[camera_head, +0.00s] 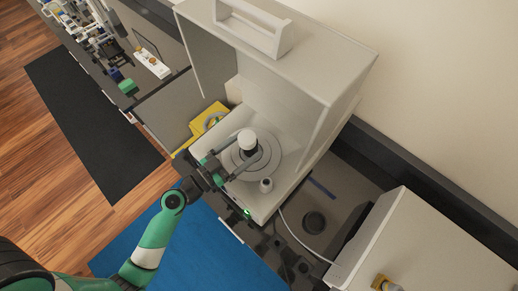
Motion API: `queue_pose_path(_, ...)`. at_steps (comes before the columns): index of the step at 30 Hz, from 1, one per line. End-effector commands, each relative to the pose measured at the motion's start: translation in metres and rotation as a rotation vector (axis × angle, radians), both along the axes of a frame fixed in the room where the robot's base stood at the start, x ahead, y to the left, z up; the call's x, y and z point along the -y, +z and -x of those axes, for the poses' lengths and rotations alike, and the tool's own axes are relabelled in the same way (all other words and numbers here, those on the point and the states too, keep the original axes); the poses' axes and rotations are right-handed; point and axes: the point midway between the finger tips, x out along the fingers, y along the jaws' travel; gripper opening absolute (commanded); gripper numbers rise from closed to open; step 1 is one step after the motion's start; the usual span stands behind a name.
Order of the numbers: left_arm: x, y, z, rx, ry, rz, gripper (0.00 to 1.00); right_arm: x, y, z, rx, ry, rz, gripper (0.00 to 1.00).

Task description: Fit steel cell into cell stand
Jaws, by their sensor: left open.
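A cylinder with a pale top (247,138), which looks like the steel cell, stands upright at the middle of a round grey base (267,167), which looks like the cell stand, inside the open pale cabinet. My left gripper (247,147) reaches in from the lower left. Its two fingers are apart, one on each side of the cylinder; I cannot tell whether they touch it. The cylinder's lower part is partly hidden by the fingers, so how it is seated is unclear. My right gripper is not in view.
A yellow box (208,119) is to the left. A dark round piece (314,222) and another pale machine (430,245) are to the right.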

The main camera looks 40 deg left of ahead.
Motion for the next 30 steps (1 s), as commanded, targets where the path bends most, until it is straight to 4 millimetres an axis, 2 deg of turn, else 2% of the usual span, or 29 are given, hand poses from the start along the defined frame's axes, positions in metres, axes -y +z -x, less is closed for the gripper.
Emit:
queue_pose_path(2,0.0001,-0.0005,0.0001,0.000,0.000,0.000,0.88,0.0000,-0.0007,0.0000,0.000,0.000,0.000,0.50)
queue_pose_path(17,0.0003,-0.0003,0.0001,0.000,-0.001,0.001,0.00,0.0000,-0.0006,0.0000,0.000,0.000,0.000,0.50)
queue_pose_path(30,0.0001,0.0016,-0.0002,0.004,0.000,0.000,0.00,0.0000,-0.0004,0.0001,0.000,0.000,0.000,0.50)
